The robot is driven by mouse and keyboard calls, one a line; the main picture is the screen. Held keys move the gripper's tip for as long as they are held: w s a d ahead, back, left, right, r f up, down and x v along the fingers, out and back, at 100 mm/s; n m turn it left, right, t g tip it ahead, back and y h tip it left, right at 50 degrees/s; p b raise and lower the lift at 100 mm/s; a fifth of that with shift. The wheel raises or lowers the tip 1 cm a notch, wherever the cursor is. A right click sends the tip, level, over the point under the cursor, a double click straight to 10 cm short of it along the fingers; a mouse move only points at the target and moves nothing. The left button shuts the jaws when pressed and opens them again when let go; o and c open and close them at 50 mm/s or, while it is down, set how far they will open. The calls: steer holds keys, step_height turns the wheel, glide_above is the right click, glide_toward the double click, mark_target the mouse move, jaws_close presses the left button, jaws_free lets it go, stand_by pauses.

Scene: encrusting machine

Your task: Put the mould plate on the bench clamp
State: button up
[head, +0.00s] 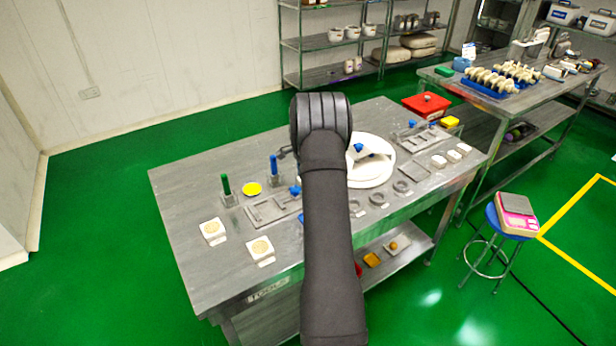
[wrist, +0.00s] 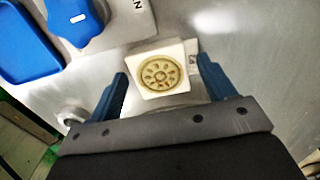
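In the wrist view, a white square mould plate (wrist: 179,53) with a round gold patterned face lies between my gripper's blue fingers (wrist: 161,69). The fingers are spread, with a visible gap at each side of the plate. In the head view my arm hides the gripper and whatever is under it. Two similar white patterned plates, one (head: 212,231) and another (head: 261,249), lie at the bench's left front. A grey fixture with a blue knob (head: 295,190) stands partly behind my arm; I cannot tell whether it is the bench clamp.
A blue object (wrist: 25,45) lies left in the wrist view. The bench's back left is clear.

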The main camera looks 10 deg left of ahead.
steer(key=shift+r, duration=0.15)
steer(key=shift+o, duration=0.4)
step_height(320, 180, up, 12)
stand_by(0.4)
steer(key=s+a+r+t+h, duration=0.3)
steer(key=s+a+r, duration=0.1)
steer(key=s+a, duration=0.1)
steer(key=x, duration=1.7)
steer(key=shift+w+d+f, duration=0.15)
steer(key=shift+f, duration=0.05)
steer(key=c, duration=1.2)
steer(key=shift+r, duration=0.15)
